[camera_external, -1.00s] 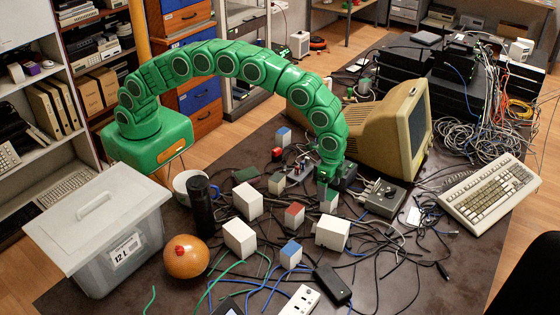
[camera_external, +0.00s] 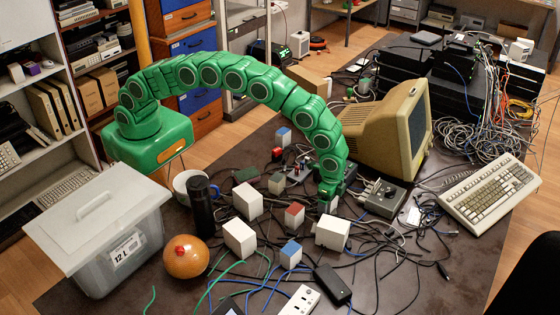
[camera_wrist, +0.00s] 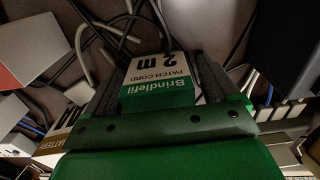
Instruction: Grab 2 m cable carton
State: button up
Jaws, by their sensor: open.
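The 2 m cable carton (camera_wrist: 160,84) is a white and green box lettered "Brindlefil 2 m patch cord". In the wrist view it sits between the two dark fingers of my gripper (camera_wrist: 163,72). My gripper is open, with one finger on either side of the carton; I cannot tell whether they touch it. In the external view my gripper (camera_external: 328,202) is low over the table among the cables, and hides most of this carton.
A red-topped carton (camera_external: 294,215) and white boxes (camera_external: 332,233) stand close by. A blue-topped carton (camera_external: 291,253) is nearer the front. A grey box with cables (camera_external: 383,197) lies right, and a beige monitor (camera_external: 385,130) stands behind. Loose cables cover the table around.

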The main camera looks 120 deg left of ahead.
jog(key=c, duration=1.1)
jog(key=shift+c, duration=0.2)
notch_tip(320, 180, up, 3)
jog(key=shift+r, duration=0.2)
jog(key=shift+s+r, duration=0.1)
jog(key=shift+s, duration=0.15)
jog(key=s+d+r, duration=0.2)
jog(key=s+r, duration=0.7)
jog(key=s, duration=0.4)
jog(key=shift+s+d+r, duration=0.15)
jog(key=shift+d+r, duration=0.05)
jog(key=shift+d, duration=0.05)
